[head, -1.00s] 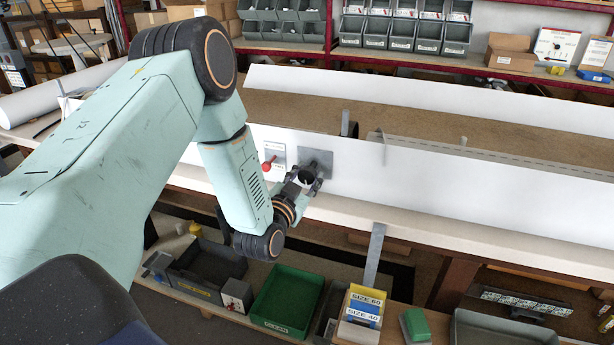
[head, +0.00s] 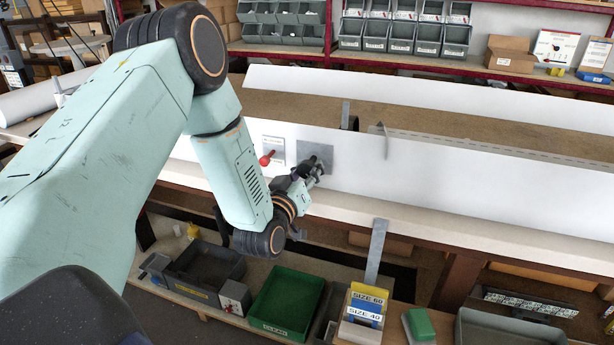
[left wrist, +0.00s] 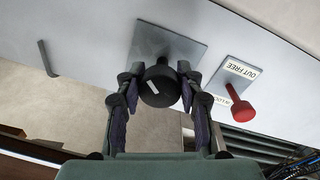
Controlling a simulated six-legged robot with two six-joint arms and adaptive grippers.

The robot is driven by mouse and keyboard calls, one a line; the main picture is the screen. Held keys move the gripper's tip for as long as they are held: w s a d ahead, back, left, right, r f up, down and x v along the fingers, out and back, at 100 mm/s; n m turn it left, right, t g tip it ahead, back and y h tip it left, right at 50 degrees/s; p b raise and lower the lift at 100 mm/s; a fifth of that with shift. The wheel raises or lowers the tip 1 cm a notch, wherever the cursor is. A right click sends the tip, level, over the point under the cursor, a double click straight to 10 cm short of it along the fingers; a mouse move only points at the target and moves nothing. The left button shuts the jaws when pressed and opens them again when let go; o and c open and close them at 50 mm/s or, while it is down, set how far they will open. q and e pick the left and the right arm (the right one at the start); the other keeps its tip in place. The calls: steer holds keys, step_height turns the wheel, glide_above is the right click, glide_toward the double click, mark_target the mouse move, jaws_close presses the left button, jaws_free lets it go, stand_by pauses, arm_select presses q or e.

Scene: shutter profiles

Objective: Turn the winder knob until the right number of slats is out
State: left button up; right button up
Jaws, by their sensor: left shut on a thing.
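The black winder knob (left wrist: 160,86), with a white mark on its face, sticks out from a grey square plate (left wrist: 166,47) on the white panel. In the head view the plate (head: 317,153) shows, and the knob is mostly hidden by my gripper. My left gripper (head: 311,172) is shut on the knob, with one finger on each side in the left wrist view (left wrist: 159,76). A grey perforated strip (head: 480,147), perhaps slats, runs right along the panel's top edge; I cannot tell single slats. My right gripper is not in view.
A red lever (head: 266,159) stands close left of the knob; its label (left wrist: 241,69) reads "OUT FREE". A grey upright strip (head: 376,252) hangs at the bench's front edge. Below are a green tray (head: 284,303) and a holder marked "SIZE 60" and "SIZE 40" (head: 364,314).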

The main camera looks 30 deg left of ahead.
arm_select(q)
steer(key=n+b, duration=0.2)
steer(key=n, duration=0.2)
steer(key=n+b, duration=0.2)
steer(key=n, duration=0.1)
steer(key=shift+r+n+y, duration=0.1)
steer(key=shift+n+y, duration=0.2)
steer(key=shift+n, duration=0.1)
steer(key=n+b, duration=0.4)
steer(key=n, duration=0.3)
steer(key=shift+y, duration=0.3)
steer(key=n+b, duration=0.5)
steer(key=n, duration=0.2)
steer(key=shift+r+y, duration=0.1)
steer(key=shift+y, duration=0.2)
steer(key=n+b, duration=0.3)
steer(key=n, duration=0.3)
steer(key=shift+g+b, duration=0.4)
steer(key=shift+s+n, duration=0.1)
steer(key=shift+n, duration=0.2)
steer(key=o, duration=1.1)
steer(key=shift+c, duration=0.2)
steer(key=shift+o, duration=0.7)
